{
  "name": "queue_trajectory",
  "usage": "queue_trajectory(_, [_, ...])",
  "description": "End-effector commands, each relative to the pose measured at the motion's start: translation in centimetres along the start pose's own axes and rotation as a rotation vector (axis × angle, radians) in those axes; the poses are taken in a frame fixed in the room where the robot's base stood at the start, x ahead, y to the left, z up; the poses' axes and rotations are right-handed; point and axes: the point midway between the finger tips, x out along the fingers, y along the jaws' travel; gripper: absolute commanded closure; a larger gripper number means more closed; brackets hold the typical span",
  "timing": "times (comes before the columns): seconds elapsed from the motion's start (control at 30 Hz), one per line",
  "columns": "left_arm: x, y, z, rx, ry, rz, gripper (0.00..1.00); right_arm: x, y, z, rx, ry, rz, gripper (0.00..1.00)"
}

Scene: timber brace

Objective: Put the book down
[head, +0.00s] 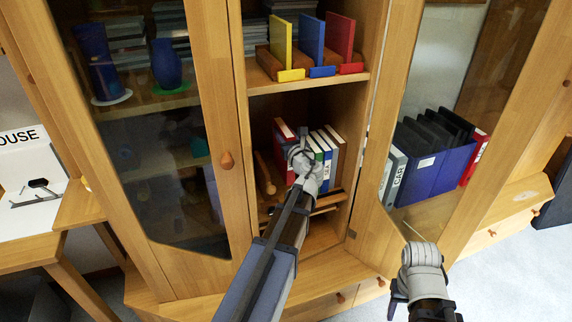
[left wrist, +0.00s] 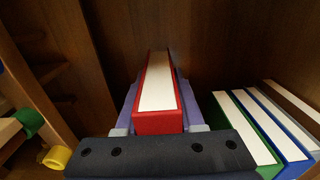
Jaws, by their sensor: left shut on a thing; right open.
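My left gripper (head: 298,148) reaches into the middle shelf of the open cabinet. It is shut on a red book (left wrist: 157,122) with white page edges. The book stands upright between the two fingers, and its top shows in the head view (head: 283,129). The gripper hides its lower part, so I cannot tell if it touches the shelf. To its right stand a green book (left wrist: 247,130), a blue book (left wrist: 282,130) and a brown book (left wrist: 297,107), with a gap to the red one. My right gripper (head: 418,262) is outside the cabinet, empty.
A closed glass door (head: 227,161) is at left.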

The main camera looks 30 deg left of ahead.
Motion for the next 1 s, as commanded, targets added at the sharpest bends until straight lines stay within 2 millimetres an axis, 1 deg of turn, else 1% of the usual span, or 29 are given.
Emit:
queue_trajectory(0.03, [0.0, 0.0, -1.7, 0.001, 0.000, 0.000, 1.00, 1.7, -0.2, -0.1, 0.000, 0.000, 0.000, 0.50])
queue_trajectory(0.1, [0.0, 0.0, -2.8, 0.001, 0.000, 0.000, 1.00, 2.8, -0.3, -0.2, 0.000, 0.000, 0.000, 0.50])
queue_trajectory(0.2, [0.0, 0.0, -4.0, 0.001, -0.001, 0.000, 1.00, 4.0, -0.4, -0.2, 0.000, 0.000, 0.001, 0.50])
queue_trajectory(0.47, [0.0, 0.0, -4.3, 0.001, -0.001, 0.000, 1.00, 4.3, -0.3, -0.3, -0.001, 0.000, 0.003, 0.50])
queue_trajectory(0.57, [0.0, 0.0, -5.2, 0.001, 0.000, 0.000, 1.00, 5.1, -0.4, -0.3, -0.001, 0.000, 0.004, 0.50])
queue_trajectory(0.7, [0.0, 0.0, -7.0, 0.001, 0.000, 0.000, 1.00, 7.0, -0.5, -0.4, -0.002, 0.000, 0.006, 0.50])
queue_trajectory(0.8, [0.0, 0.0, -8.0, 0.001, -0.001, 0.000, 1.00, 7.9, -0.6, -0.5, -0.002, 0.001, 0.008, 0.50])
queue_trajectory(1.0, [0.0, 0.0, -7.8, 0.001, -0.001, 0.000, 1.00, 7.7, -0.5, -0.5, -0.003, 0.001, 0.009, 0.50])
